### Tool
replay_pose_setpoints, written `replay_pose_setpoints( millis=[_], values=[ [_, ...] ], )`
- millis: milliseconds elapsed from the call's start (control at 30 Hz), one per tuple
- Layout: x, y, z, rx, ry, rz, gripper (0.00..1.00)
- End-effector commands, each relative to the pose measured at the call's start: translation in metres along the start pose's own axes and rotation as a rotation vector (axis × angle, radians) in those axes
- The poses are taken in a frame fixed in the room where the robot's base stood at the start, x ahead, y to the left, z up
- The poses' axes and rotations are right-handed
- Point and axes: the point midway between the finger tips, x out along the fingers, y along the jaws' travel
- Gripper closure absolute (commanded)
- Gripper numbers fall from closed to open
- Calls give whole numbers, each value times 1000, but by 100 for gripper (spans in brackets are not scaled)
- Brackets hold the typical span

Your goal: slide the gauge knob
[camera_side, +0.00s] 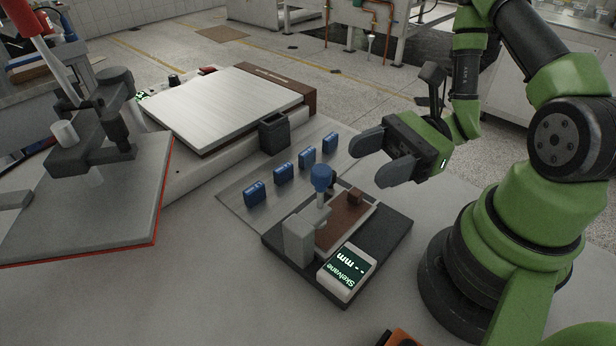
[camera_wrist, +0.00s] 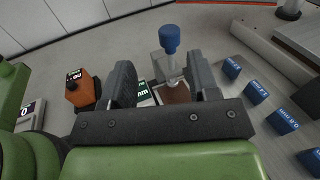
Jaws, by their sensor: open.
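The gauge (camera_side: 344,276) sits on a dark base plate on the table, its small screen reading "-- mm". Its blue knob (camera_side: 321,177) stands upright on a thin pale stem above a grey block and a brown plate. The knob also shows in the wrist view (camera_wrist: 169,39), beyond the fingertips and roughly between them. My gripper (camera_side: 376,157) is open and empty, above and to the right of the knob in the side view, apart from it. In the wrist view its two dark fingers (camera_wrist: 162,82) partly hide the gauge.
Several blue blocks (camera_side: 282,173) stand in a row on a grey plate behind the gauge. A dark open box (camera_side: 273,133) and a silver-topped instrument (camera_side: 228,100) are farther back. A press with a red-edged plate (camera_side: 90,215) is at left. An orange device (camera_wrist: 83,90) shows in the wrist view.

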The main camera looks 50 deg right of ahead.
Motion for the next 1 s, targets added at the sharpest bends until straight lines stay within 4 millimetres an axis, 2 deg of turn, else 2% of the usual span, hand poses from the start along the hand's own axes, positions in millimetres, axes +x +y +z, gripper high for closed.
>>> replay_pose_setpoints(
  millis=[133, 333, 800, 1000],
  values=[
    [-2, -3, -11, 62, -31, -91, 45],
    [8, -4, -12, 71, -36, -100, 45],
    [70, -9, -10, 68, -34, -93, 45],
    [89, -12, -9, 68, -33, -96, 45]
  ],
)
